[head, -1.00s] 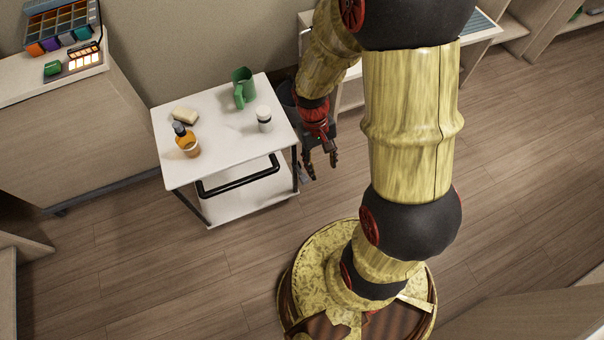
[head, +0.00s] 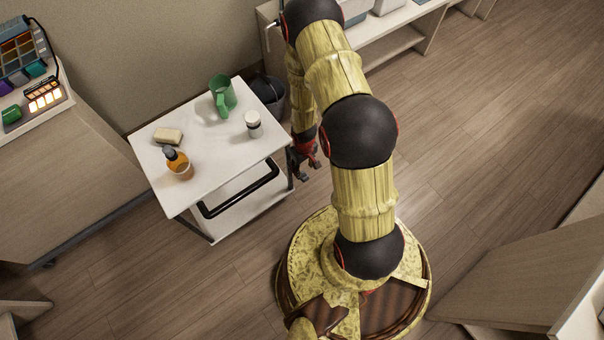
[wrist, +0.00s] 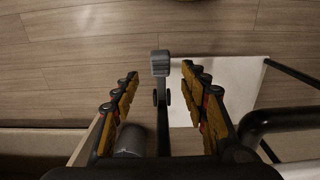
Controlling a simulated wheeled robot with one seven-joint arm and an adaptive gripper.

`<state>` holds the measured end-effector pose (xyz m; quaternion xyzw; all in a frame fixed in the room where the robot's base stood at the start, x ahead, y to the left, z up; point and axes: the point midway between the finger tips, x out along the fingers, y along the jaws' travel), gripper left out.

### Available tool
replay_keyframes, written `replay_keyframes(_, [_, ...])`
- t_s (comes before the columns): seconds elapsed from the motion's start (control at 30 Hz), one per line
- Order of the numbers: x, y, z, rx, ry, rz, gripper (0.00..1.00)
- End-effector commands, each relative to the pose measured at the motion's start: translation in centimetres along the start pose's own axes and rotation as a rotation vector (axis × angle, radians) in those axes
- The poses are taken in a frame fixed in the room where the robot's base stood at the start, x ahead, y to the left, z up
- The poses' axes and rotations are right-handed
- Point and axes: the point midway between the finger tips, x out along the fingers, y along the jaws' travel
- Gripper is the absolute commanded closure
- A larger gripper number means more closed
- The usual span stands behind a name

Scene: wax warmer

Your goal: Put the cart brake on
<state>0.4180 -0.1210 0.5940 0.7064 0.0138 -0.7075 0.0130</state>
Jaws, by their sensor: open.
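The white cart (head: 222,150) stands left of my arm, with a black handle bar (head: 240,196) on its front side. My gripper (head: 303,168) is beside the cart's right front corner, partly behind my own arm. In the wrist view my gripper (wrist: 160,75) is open, with its two fingers apart. A grey tab on a dark stem (wrist: 160,63) shows between the fingertips; it looks like the brake lever, but I cannot tell whether the fingers touch it. The cart's lower white shelf (wrist: 235,80) lies just right of it.
A green pitcher (head: 222,95), a white jar (head: 253,124), an amber bottle (head: 178,163) and a pale block (head: 168,136) stand on the cart. A dark bin (head: 270,92) is behind it. The counter with a warmer is at left. Floor in front is clear.

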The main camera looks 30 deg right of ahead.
Motion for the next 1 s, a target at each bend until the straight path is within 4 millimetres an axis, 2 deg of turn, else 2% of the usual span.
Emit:
replay_keyframes(0.5, [6.9,0.0,-0.1,0.003,0.002,0.0,0.56])
replay_keyframes(0.67, [7.6,0.0,-0.1,0.003,0.003,0.0,0.56])
replay_keyframes(0.93, [7.6,0.0,-0.1,0.003,0.003,0.0,0.56])
replay_keyframes(1.0, [7.6,0.0,-0.1,0.003,0.002,0.0,0.6])
